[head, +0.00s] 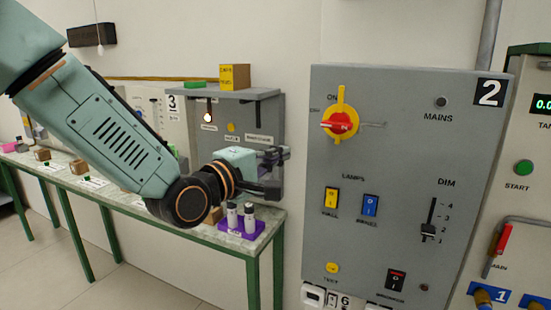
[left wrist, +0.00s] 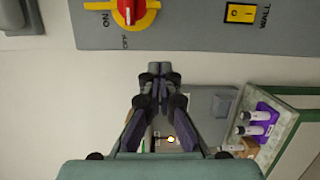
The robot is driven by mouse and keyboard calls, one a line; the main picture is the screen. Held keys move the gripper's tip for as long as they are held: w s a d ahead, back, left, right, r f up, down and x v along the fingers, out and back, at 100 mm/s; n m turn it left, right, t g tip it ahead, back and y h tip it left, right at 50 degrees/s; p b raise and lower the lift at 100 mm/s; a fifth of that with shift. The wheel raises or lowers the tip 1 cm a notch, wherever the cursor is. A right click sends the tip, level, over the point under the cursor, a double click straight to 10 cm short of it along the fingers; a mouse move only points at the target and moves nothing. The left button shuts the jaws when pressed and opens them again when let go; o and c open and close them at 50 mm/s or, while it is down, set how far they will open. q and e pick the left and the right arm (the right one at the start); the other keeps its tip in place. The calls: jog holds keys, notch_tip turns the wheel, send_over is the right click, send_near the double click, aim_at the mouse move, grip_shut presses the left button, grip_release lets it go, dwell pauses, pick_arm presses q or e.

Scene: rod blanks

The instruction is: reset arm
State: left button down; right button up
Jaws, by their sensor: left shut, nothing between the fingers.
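My left arm comes in from the left in the head view. My left gripper (head: 277,155) is shut and empty, held in the air in front of grey panel 3 and left of grey panel 2 (head: 408,135). In the left wrist view, the closed fingers of my left gripper (left wrist: 159,72) point toward the pale wall, just below the edge of panel 2 (left wrist: 190,38). They appear apart from any surface. My right gripper is not in view.
Panel 2 has a red and yellow rotary switch (head: 340,124), lamp rockers and a DIM slider (head: 429,228). A long bench (head: 125,198) carries a purple rack (head: 242,232) with pale cylinders. A yellow box (head: 235,77) stands on panel 3. Floor (head: 45,270) shows in front of the bench.

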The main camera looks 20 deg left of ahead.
pick_arm(q)
jog(key=shift+s+d, duration=0.1)
jog(key=s+f+m+g+y+b, duration=0.1)
jog(key=s+f+m+g+b, duration=0.25)
jog(key=f, duration=0.75)
jog(key=s+f+m+g+y+b, duration=0.15)
jog(key=f+m, duration=0.25)
jog(key=f, duration=0.7)
jog(key=s+f+m+g+y+b, duration=0.1)
jog(key=s+f+m+g+b, duration=0.25)
jog(key=f, duration=0.85)
jog(key=s+f+m+g+y+b, duration=0.1)
jog(key=s+f+m+g+b, duration=0.3)
jog(key=s+f, duration=2.5)
notch_tip(320, 180, down, 3)
jog(key=g+b, duration=0.5)
jog(key=b, duration=0.2)
jog(key=shift+d, duration=0.25)
jog(key=shift+f, duration=0.1)
